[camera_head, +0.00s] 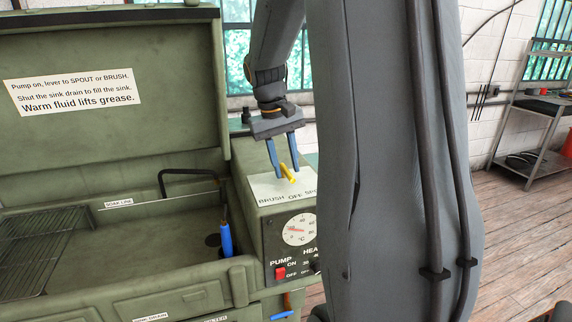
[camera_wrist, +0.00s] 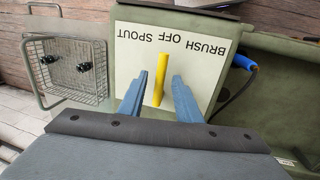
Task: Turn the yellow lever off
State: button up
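The yellow lever (camera_head: 288,173) is on the white label plate on top of the green washer's control box. In the wrist view the lever (camera_wrist: 160,80) lies nearly square to the row of words, with its far end just by OFF, between SPOUT and BRUSH. My gripper (camera_head: 284,176) is over the plate with its two blue fingers straddling the lever. In the wrist view my gripper (camera_wrist: 160,84) is open, with a gap between each finger and the lever. The lever's base is not clearly visible.
The control box front has a dial (camera_head: 299,230) and a red pump switch (camera_head: 281,273). A blue-handled brush (camera_head: 226,239) stands in the sink beside the box. The raised lid (camera_head: 110,150) is behind the sink. A wire basket (camera_wrist: 75,88) shows beside the box in the wrist view.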

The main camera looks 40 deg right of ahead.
jog(key=shift+r, duration=0.1)
notch_tip(320, 180, up, 8)
jog(key=a+b, duration=0.1)
jog(key=shift+w+a+f, duration=0.2)
jog(key=shift+f, duration=0.05)
dwell(0.5)
